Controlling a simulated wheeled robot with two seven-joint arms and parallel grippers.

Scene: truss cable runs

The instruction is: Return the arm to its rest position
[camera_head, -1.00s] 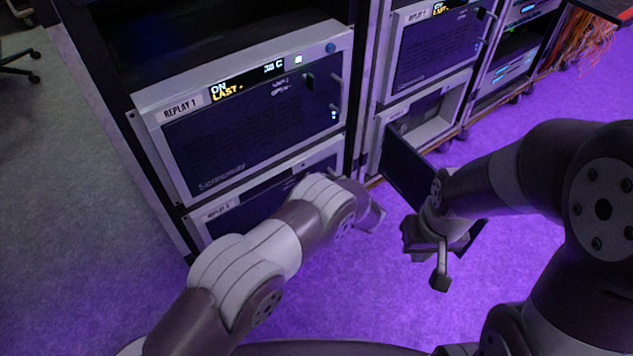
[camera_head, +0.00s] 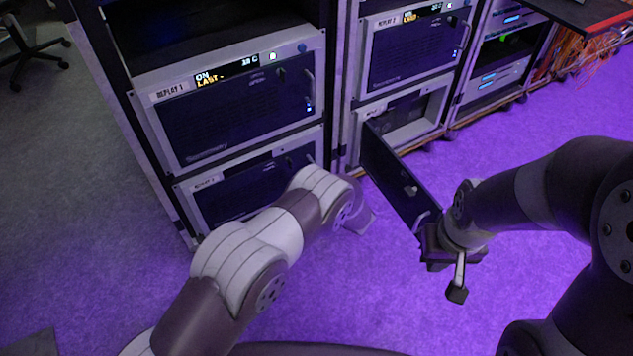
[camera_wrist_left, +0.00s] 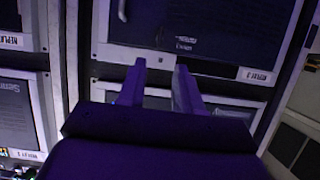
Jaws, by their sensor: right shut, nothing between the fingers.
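My right gripper (camera_head: 456,270) is shut and empty, low over the purple carpet at the right. It is close to the free edge of an open dark door (camera_head: 395,180) with a handle; I cannot tell whether they touch. My left arm (camera_head: 265,235) reaches in from the bottom left, its end low in front of the racks; its fingers are not clear in the head view. In the left wrist view my left gripper (camera_wrist_left: 160,67) has its two fingers apart with nothing between them, facing a dark rack panel (camera_wrist_left: 215,40).
The open door hangs from the lower unit (camera_head: 420,115) of the second rack. The REPLAY 1 unit (camera_head: 235,110) is shut at the left. Orange cables (camera_head: 575,55) hang at the far right. An office chair (camera_head: 30,50) stands far left. Carpet (camera_head: 540,115) is clear at right.

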